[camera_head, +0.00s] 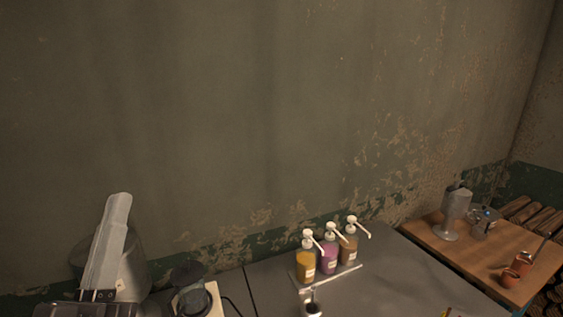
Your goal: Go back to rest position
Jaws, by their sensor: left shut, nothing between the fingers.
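My left gripper (118,200) is at the lower left of the head view. Its pale grey fingers are shut and point upward, with nothing seen between them. Its dark mount (88,309) is at the bottom edge. It covers part of a grey rounded metal vessel (132,272) behind it; I cannot tell the gap between them. My right gripper is not in view.
Three pump bottles, yellow (306,264), purple (328,257) and brown (348,249), stand on the grey counter (265,277). A dark round device (192,299) is right of my gripper. A wooden table (438,243) with metal containers is at the right. The wall (250,120) is behind.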

